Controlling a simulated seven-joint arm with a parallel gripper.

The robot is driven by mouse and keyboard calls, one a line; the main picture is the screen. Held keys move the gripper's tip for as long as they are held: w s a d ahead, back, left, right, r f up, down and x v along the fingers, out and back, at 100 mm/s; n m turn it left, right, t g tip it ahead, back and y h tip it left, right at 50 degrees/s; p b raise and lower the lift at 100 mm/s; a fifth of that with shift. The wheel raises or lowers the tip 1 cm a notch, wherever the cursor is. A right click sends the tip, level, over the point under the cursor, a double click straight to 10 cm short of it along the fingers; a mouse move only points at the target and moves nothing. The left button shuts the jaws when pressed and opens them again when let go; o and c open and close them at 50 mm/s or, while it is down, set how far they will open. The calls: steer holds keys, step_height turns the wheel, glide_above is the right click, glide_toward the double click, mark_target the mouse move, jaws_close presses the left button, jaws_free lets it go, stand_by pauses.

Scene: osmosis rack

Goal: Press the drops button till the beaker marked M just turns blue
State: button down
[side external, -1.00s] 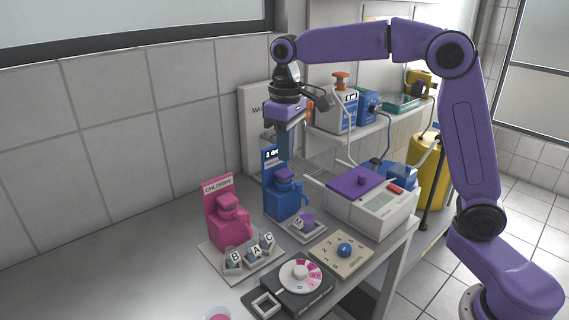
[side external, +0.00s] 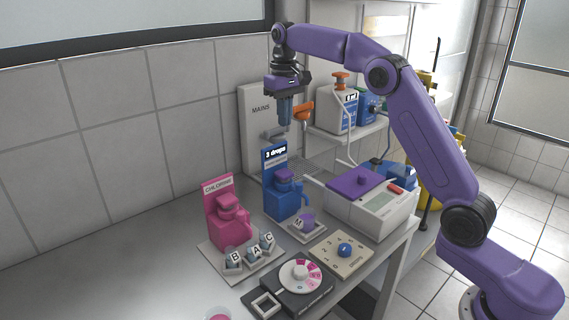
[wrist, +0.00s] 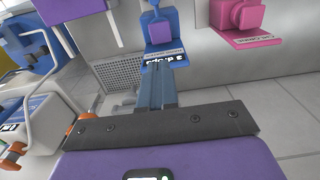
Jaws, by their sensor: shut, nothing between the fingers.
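The blue dispenser (side external: 281,204) stands on the bench with a purple button (side external: 284,174) on top. Its sign (side external: 275,153) reads "3 drops". The beaker marked M (side external: 307,219) sits on a small tray at the dispenser's front; its contents look purple. My gripper (side external: 284,122) is shut and empty, pointing down in the air above the dispenser and its sign, touching neither. In the wrist view the closed fingers overlap the lower edge of the sign (wrist: 165,60), with the dispenser (wrist: 158,30) beyond. Beaker M cannot be made out there.
The pink chlorine dispenser (side external: 229,225) stands left, with beakers B, A and C (side external: 256,252) before it. A white device with a purple lid (side external: 354,186), a numbered board with a blue knob (side external: 341,253) and a dial unit (side external: 302,284) stand right and in front. A MAINS panel (side external: 258,130) is behind.

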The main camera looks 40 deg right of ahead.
mark_target(285, 173)
step_height(285, 173, down, 14)
steer(key=shift+f, duration=0.1)
stand_by(0.7)
steer(key=shift+f, duration=0.9)
step_height(285, 173, up, 14)
steer(key=shift+r, duration=0.25)
steer(key=shift+s+a, duration=0.1)
stand_by(0.8)
